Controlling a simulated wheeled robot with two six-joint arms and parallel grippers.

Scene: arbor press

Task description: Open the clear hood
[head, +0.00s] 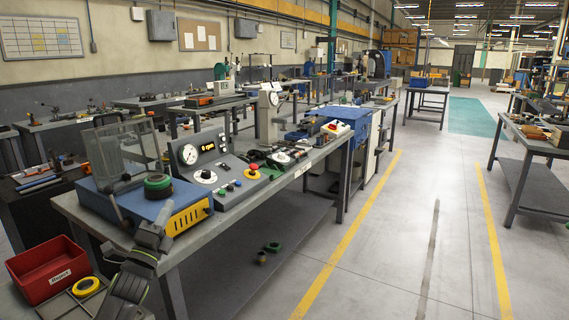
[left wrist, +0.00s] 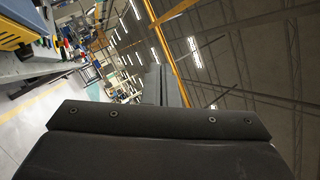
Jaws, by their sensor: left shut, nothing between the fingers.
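The clear hood (head: 126,148) has see-through panels with thin dark edges. It stands over the back left part of a blue machine base (head: 140,205) with a yellow front panel at the near left end of the bench. I cannot tell its exact angle. A round green and dark part (head: 158,184) sits on the base in front of it. My left gripper (head: 158,222) is shut and empty, in front of the base and below the hood, apparently apart from the hood. In the left wrist view its dark shut fingers (left wrist: 168,88) point away from the hood. My right gripper is not visible.
A control box (head: 215,165) with a gauge, display and red button stands right of the base. A red bin (head: 48,270) and a yellow ring (head: 86,286) are at lower left. The bench edge (head: 285,190) is close. The aisle floor (head: 400,230) at right is clear.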

